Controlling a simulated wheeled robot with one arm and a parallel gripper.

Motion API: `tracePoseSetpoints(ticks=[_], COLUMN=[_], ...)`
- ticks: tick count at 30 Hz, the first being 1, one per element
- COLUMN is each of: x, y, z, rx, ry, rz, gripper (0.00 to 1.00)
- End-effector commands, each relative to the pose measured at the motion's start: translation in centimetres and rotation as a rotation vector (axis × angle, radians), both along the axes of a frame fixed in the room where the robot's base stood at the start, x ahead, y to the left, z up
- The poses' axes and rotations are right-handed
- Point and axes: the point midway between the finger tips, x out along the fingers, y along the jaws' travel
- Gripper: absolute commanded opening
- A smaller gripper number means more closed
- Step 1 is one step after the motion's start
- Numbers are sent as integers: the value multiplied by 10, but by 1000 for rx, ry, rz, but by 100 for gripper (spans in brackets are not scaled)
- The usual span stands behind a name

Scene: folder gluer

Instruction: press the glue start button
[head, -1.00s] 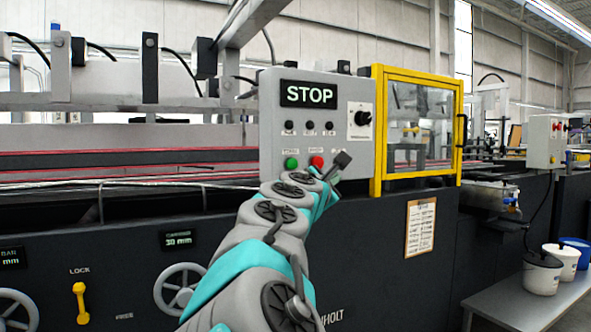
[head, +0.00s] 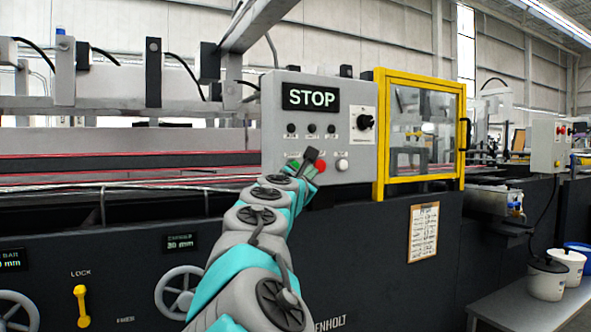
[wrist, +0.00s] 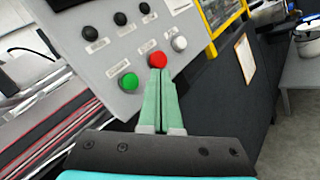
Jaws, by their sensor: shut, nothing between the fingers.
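The grey control panel (head: 356,90) carries a lower row of three buttons. The green button (wrist: 130,82) is at the left, the red button (wrist: 157,60) in the middle and the white button (wrist: 179,43) at the right. In the head view the red button (head: 320,167) and white button (head: 342,165) show, while my gripper (head: 311,157) partly covers the green one. In the wrist view my gripper (wrist: 161,76) is shut and empty, its tips just below the red button. I cannot tell whether they touch the panel. The labels are too blurred to read.
Above are several black controls, a rotary knob (head: 365,122) and a display reading STOP (head: 310,96). A yellow-framed guard door (head: 380,135) stands right of the panel. Handwheels (head: 181,290) are on the machine front below. White buckets (head: 547,279) stand on a bench at the right.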

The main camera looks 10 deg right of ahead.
Motion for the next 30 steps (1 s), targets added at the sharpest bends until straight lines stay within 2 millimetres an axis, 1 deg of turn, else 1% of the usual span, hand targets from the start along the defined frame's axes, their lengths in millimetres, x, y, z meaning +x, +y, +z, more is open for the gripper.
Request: tracePoseSetpoints(ticks=[1, 3, 12, 18, 30], x=[8, 18, 47, 55, 56], y=[2, 5, 15, 18, 18], z=[-1, -2, 1, 0, 0], rx=[0, 1, -2, 0, 0], ry=[2, 4, 2, 0, 0], rz=[3, 3, 2, 1, 0], gripper=[0, 0, 0, 0, 0])
